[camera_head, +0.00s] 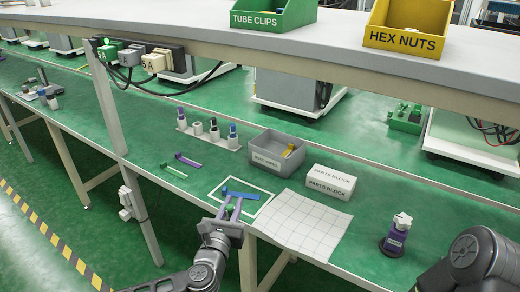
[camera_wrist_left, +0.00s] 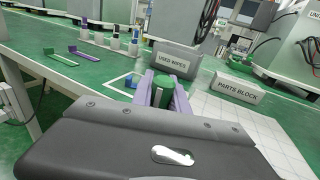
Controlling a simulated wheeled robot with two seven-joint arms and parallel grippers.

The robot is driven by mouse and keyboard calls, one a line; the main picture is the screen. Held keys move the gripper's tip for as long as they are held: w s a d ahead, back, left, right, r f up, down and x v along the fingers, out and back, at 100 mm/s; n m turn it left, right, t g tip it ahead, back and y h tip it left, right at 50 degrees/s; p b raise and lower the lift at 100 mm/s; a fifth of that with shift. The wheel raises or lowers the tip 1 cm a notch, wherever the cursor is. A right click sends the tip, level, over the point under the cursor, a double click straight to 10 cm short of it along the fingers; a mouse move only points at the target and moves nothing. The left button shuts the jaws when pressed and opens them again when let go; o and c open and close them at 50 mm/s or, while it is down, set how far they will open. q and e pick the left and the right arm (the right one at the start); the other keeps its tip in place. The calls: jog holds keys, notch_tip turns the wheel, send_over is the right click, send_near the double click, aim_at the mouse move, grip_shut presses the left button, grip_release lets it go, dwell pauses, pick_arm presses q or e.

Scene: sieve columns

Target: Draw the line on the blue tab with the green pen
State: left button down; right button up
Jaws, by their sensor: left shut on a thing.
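My left gripper (camera_head: 231,208) is over the near edge of the white outline on the green bench. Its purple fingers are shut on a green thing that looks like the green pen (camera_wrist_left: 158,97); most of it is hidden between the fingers. The blue tab (camera_head: 240,195) lies inside the white outline, just beyond the fingertips. In the wrist view only a bit of the blue tab (camera_wrist_left: 130,83) shows, left of the fingers. I cannot tell whether the pen tip touches it, and no line is discernible on it. My right gripper is out of view.
A rack (camera_head: 208,139) of capped pens stands behind. A purple tab (camera_head: 188,160) and a green tab (camera_head: 173,171) lie to the left.

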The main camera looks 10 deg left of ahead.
pick_arm(q)
jog(key=w+d+r+m+h+p, duration=0.25)
jog(key=w+d+r+p, duration=0.3)
jog(key=d, duration=0.45)
jog(key=w+a+r+n+y, duration=0.1)
jog(key=w+a+r+n, duration=0.1)
jog(key=w, duration=0.7)
jog(key=a+r+p, duration=0.1)
jog(key=a, duration=0.1)
jog(key=shift+a+r+y, duration=0.35)
jog(key=shift+r, duration=0.05)
jog(key=shift+s+f, duration=0.1)
